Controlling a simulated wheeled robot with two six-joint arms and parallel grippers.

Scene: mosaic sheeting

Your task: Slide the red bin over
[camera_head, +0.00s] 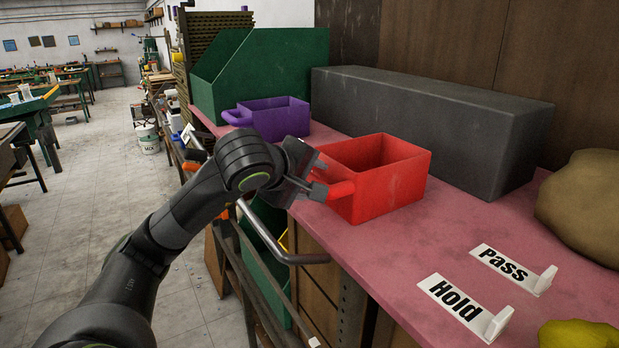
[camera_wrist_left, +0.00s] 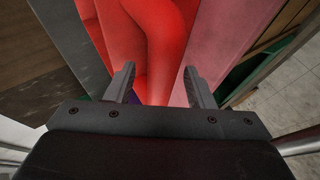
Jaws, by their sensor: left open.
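The red bin (camera_head: 392,188) stands upright on the pink bench top, open at the top, with its handle (camera_head: 341,190) pointing left toward my left gripper. My left gripper (camera_head: 318,180) is at the handle, its jaws open. In the left wrist view the red handle (camera_wrist_left: 158,78) runs down between the two spread fingers (camera_wrist_left: 160,88), and the bin body (camera_wrist_left: 112,45) lies beyond. I cannot tell whether either finger touches the handle. My right gripper is in neither view.
A purple bin (camera_head: 282,121) stands behind the red one, by a green bin (camera_head: 270,70). A brown lump (camera_head: 585,205) sits right.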

